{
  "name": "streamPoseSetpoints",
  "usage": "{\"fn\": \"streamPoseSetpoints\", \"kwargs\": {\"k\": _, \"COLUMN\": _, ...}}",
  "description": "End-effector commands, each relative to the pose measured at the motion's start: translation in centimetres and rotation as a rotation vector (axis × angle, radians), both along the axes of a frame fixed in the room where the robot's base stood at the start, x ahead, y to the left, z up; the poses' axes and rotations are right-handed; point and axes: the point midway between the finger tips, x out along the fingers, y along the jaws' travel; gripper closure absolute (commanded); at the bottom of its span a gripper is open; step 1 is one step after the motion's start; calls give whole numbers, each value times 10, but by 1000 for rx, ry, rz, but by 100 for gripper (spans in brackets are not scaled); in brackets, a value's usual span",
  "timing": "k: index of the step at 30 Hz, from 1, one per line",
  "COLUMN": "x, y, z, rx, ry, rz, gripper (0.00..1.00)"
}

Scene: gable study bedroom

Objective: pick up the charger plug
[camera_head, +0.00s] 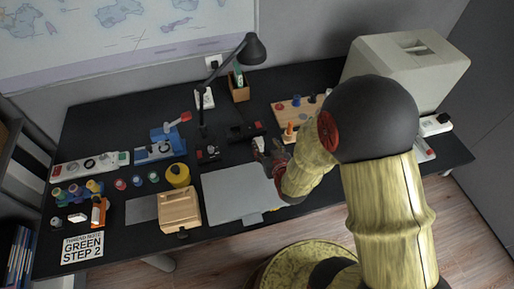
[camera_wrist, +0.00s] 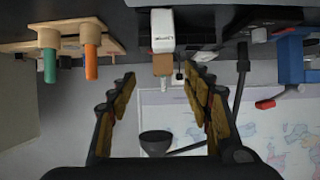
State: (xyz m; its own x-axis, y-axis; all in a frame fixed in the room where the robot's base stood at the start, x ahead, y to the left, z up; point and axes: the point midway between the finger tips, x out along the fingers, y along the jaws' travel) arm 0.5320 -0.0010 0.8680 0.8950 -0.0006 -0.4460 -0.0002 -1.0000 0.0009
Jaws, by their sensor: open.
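The charger plug appears to be a small white block (camera_head: 259,144) on the dark desk, beside the fingers of my gripper (camera_head: 268,156). In the wrist view, which is upside down, a white block with small dark lettering (camera_wrist: 162,28) stands on the desk, roughly centred between the finger lines. My gripper (camera_wrist: 163,85) is open, its two fingers wide apart with nothing held between them. The gap between fingertips and block is hard to judge. My forearm covers part of the desk in the head view.
A wooden pen box (camera_head: 239,90) and a black desk lamp (camera_head: 254,50) stand behind. A wooden board with pegs (camera_head: 283,108) is close by. A grey flat panel (camera_head: 237,193) lies in front. A large pale box (camera_head: 405,65) stands at the back right.

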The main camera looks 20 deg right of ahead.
Motion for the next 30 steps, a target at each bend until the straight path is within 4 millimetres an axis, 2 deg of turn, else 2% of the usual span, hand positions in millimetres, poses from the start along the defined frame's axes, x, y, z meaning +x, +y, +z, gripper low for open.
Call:
{"fn": "streamPoseSetpoints", "kwargs": {"k": 1, "x": -5, "y": 0, "z": -16, "rx": 0, "ry": -14, "rz": 0, "gripper": 50}}
{"fn": "streamPoseSetpoints", "kwargs": {"k": 3, "x": -9, "y": 0, "z": -25, "rx": 0, "ry": -39, "rz": 0, "gripper": 50}}
{"fn": "streamPoseSetpoints", "kwargs": {"k": 8, "x": -9, "y": 0, "z": -32, "rx": 1, "ry": -68, "rz": 0, "gripper": 50}}
{"fn": "streamPoseSetpoints", "kwargs": {"k": 20, "x": 23, "y": 3, "z": -45, "rx": 0, "ry": -70, "rz": 1, "gripper": 50}}
{"fn": "streamPoseSetpoints", "kwargs": {"k": 27, "x": 54, "y": 6, "z": -58, "rx": 1, "ry": -70, "rz": 0, "gripper": 50}}
{"fn": "streamPoseSetpoints", "kwargs": {"k": 30, "x": 60, "y": 6, "z": -60, "rx": 0, "ry": -68, "rz": 0, "gripper": 50}}
